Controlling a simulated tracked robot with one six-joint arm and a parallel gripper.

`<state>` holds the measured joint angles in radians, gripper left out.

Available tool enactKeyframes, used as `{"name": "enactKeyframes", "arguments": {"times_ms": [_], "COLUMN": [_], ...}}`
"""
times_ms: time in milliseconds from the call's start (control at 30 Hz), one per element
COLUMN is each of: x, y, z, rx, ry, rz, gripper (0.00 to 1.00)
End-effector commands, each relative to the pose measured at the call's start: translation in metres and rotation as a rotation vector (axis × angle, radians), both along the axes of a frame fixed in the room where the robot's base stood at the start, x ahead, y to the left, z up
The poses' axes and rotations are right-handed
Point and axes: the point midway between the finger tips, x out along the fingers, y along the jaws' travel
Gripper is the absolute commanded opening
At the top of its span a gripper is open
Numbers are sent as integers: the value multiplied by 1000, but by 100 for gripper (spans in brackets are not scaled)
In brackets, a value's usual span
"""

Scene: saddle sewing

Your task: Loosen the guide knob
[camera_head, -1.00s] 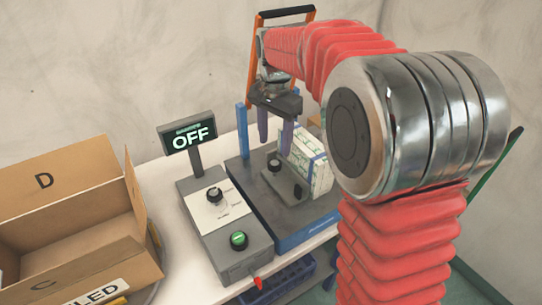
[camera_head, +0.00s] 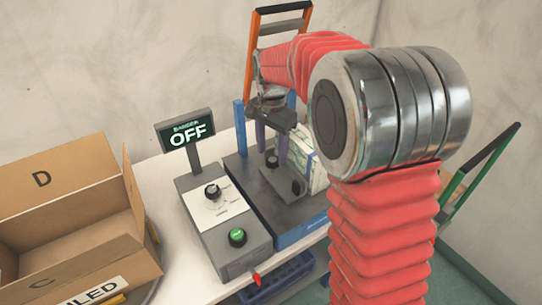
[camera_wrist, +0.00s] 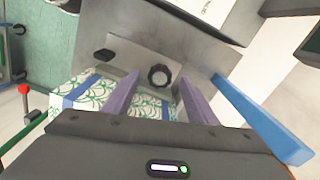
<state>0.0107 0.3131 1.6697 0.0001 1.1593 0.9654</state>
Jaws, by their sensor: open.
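The guide knob (camera_wrist: 159,75) is a black ribbed round knob on a grey block (camera_wrist: 133,60) on the machine's metal plate. It also shows in the head view (camera_head: 272,161), just below my fingers. My gripper (camera_head: 273,149) is open, with its two purple fingers pointing down at the block. In the wrist view my gripper (camera_wrist: 160,78) has one finger on each side of the knob in the picture, with a gap on both sides. I cannot tell whether the fingertips reach down to the knob's height.
A white-and-green patterned block (camera_head: 306,160) stands right beside the fingers. Blue posts (camera_head: 240,127) rise from the machine base. A control box (camera_head: 217,222) with an OFF display (camera_head: 186,131) stands to the left, beside open cardboard boxes (camera_head: 70,215).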

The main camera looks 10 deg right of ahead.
Motion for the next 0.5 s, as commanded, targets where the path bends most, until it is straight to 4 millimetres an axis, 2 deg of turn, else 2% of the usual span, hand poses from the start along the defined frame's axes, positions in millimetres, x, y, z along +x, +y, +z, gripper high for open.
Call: {"name": "enactKeyframes", "arguments": {"times_ms": [200,500], "x": [0,0], "y": [0,0], "z": [-21,-24], "rx": [0,0], "ry": [0,-1], "rz": [0,0], "gripper": [52,52]}}
